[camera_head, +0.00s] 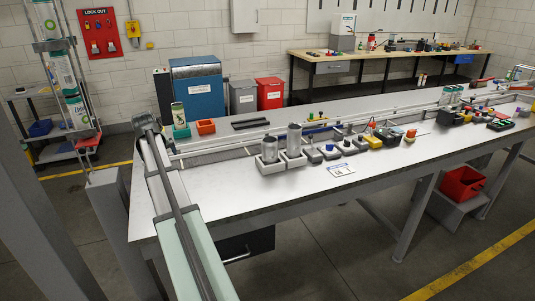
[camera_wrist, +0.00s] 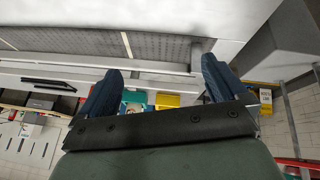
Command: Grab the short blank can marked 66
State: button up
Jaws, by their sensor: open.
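Two blank silver cans stand upright in grey holders near the middle of the bench in the head view. The shorter can (camera_head: 269,150) is on the left and the taller can (camera_head: 294,138) is just to its right. No number is legible on either can at this size. My gripper (camera_wrist: 160,65) shows in the wrist view with its two blue fingers wide apart and nothing between them. Neither can is recognisable in the wrist view.
Several small control boxes (camera_head: 345,148) line the bench right of the cans. Rails run behind them. A printed can (camera_head: 178,116) stands at the back left, beside an orange bin (camera_head: 206,127). A white card (camera_head: 341,169) lies in front. The bench's front strip is otherwise clear.

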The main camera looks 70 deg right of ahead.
jog(key=s+d+r+m+g, duration=0.1)
jog(key=s+d+r+m, duration=0.2)
jog(key=s+d, duration=0.45)
jog(key=s+d+r+m+g, duration=0.1)
jog(key=s+d+r+m, duration=0.3)
jog(key=s, duration=0.6)
jog(key=m+g, duration=0.1)
jog(key=m, duration=0.4)
send_near(267, 140)
jog(key=f, duration=0.1)
jog(key=x, duration=0.8)
jog(key=shift+w+d+f, duration=0.1)
jog(key=shift+d+f, duration=0.15)
jog(key=shift+s+x, duration=0.25)
jog(key=shift+x, duration=1.05)
jog(key=shift+s+x, duration=0.2)
jog(key=shift+x, duration=1.15)
jog(key=shift+a, duration=0.1)
jog(key=c, duration=1)
jog(key=shift+c, duration=0.2)
